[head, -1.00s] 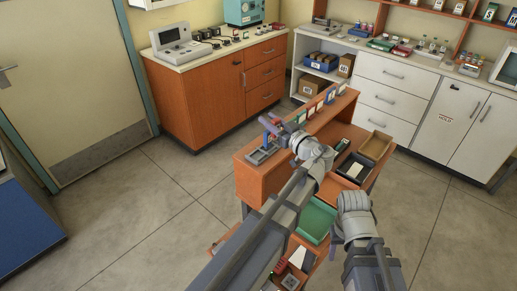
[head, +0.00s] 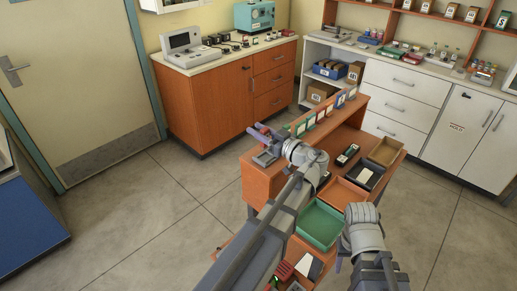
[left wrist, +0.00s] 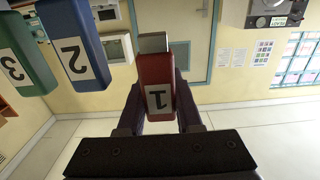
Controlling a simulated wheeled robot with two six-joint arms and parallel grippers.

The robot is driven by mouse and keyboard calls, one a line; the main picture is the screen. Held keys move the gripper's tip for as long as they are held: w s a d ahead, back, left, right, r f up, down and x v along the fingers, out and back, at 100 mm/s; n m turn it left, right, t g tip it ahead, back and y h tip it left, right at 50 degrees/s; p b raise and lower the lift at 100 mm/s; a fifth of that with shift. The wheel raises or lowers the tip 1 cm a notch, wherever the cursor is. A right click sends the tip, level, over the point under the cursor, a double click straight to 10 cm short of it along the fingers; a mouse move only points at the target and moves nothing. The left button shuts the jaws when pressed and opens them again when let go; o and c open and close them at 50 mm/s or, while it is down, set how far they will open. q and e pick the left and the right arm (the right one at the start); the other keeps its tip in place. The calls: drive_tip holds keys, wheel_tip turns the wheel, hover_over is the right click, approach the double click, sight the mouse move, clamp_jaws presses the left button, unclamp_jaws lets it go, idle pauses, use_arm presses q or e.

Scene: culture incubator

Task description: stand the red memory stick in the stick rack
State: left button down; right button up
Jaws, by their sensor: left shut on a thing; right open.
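My left gripper (head: 258,132) is shut on the red memory stick (left wrist: 157,100), above the left end of the desk's raised ledge. In the left wrist view the stick shows a white label with a 1, and its bare metal connector (left wrist: 153,43) points to the top of the picture. A blue stick (left wrist: 75,45) labelled 2 and a green stick (left wrist: 22,55) labelled 3 stand beside it, apart from it. I cannot make out the rack under them. My right gripper (head: 339,262) is open, low at the desk's front, partly hidden by my arm.
A small grey frame (head: 264,158) lies on the ledge below my left gripper. Several upright coloured pieces (head: 321,114) stand in a row along the ledge. A green tray (head: 320,226) and a brown box (head: 385,151) are on the desk. Floor left of the desk is clear.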

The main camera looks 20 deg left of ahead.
use_arm(q)
wheel_tip(320, 180, down, 4)
drive_tip(key=b, duration=0.3)
drive_tip(key=shift+r, duration=0.1)
drive_tip(key=shift+b, duration=0.4)
drive_tip(key=c, duration=0.9)
unclamp_jaws()
drive_tip(key=shift+o, duration=0.2)
